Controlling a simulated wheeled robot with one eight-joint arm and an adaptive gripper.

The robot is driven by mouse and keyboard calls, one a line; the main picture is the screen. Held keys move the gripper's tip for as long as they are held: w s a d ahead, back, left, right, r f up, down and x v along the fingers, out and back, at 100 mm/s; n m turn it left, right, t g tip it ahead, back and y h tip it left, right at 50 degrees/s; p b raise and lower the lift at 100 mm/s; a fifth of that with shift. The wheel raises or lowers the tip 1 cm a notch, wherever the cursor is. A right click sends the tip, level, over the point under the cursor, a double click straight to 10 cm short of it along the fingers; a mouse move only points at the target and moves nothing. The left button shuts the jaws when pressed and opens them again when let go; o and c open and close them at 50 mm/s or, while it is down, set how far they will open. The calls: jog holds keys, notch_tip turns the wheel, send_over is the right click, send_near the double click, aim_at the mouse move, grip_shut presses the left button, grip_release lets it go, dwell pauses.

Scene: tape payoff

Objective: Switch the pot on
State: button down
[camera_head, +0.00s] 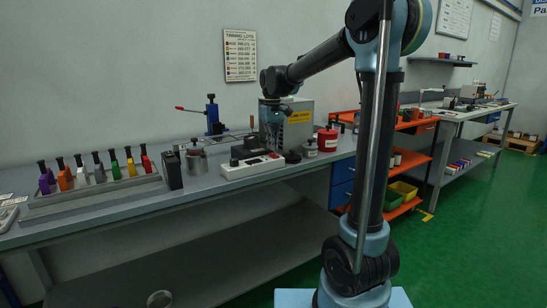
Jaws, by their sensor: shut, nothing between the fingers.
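A low white unit (250,171) sits near the front edge of the grey bench. It has dark parts on top and a small red spot (274,156) near its right end. A steel pot-like cylinder (196,164) stands left of it. I cannot tell for sure which of these is the pot, or the state of any switch. My gripper (272,145) points down above the right part of the white unit, in front of a grey machine. It is shut and empty. Its tips are small and dark here, so contact with the unit cannot be told.
A grey machine (304,123) with a yellow label stands behind. Red (328,139) and white (310,148) containers are to the right. A black block (171,170) and a rack of coloured handled pieces (95,192) are left. A blue press (212,117) stands at the back.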

jog(key=shift+f, duration=0.95)
dwell(0.6)
jog(key=shift+r, duration=3.5)
jog(key=s+d+f+m+t, duration=0.1)
jog(key=s+d+f+m, duration=0.1)
jog(key=s+d+f, duration=0.35)
jog(key=s+d+f+m, duration=0.1)
jog(key=s+d+f, duration=0.2)
jog(key=s+d, duration=0.55)
jog(key=s+d+f+m+t, duration=0.15)
jog(key=s+d+f, duration=0.3)
jog(key=s, duration=0.55)
jog(key=s+d+f+m, duration=0.2)
jog(key=s+f, duration=0.5)
jog(key=f, duration=0.3)
jog(key=shift+s+d+f, duration=0.15)
jog(key=shift+s+d, duration=0.15)
jog(key=shift+d, duration=0.1)
